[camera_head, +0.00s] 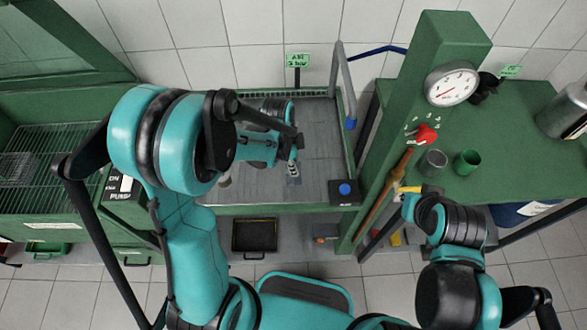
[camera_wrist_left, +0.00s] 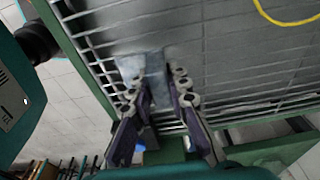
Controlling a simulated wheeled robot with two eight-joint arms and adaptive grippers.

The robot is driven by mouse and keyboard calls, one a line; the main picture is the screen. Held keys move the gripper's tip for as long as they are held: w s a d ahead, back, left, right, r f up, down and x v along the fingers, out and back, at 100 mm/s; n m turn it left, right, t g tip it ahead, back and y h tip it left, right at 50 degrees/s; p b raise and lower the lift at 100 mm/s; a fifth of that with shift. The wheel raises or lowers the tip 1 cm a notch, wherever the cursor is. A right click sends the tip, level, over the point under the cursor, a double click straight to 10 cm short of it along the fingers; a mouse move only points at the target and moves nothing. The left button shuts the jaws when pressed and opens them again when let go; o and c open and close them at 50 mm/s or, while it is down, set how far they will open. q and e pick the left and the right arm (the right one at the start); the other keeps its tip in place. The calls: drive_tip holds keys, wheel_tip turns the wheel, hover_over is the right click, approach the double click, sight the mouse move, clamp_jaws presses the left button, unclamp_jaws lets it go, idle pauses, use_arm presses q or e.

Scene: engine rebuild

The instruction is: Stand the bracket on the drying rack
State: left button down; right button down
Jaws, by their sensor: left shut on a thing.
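My left gripper (camera_head: 293,148) is over the grey slatted surface in a green frame (camera_head: 322,115), at the centre of the head view. It is shut on a small grey metal bracket (camera_head: 294,178). In the left wrist view the bracket (camera_wrist_left: 150,68) shows as a flat pale grey piece between the two fingers (camera_wrist_left: 158,92), with thin bars (camera_wrist_left: 225,98) behind it. I cannot tell whether the bracket touches the bars. My right arm's end (camera_head: 425,208) is at the right, by the green bench; its fingers are not clear.
A wire-grid basin (camera_head: 35,165) is at the left. A blue-button box (camera_head: 344,191) sits at the slatted surface's front right corner. A green post with a gauge (camera_head: 452,84) stands to the right. Two cups, grey (camera_head: 432,163) and green (camera_head: 467,163), stand on the right bench.

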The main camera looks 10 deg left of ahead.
use_arm(q)
drive_tip(key=shift+w+f, duration=0.1)
drive_tip(key=shift+f, duration=0.45)
drive_tip(key=shift+f, duration=0.1)
drive_tip(key=c, duration=1.5)
unclamp_jaws()
drive_tip(key=shift+o, duration=0.2)
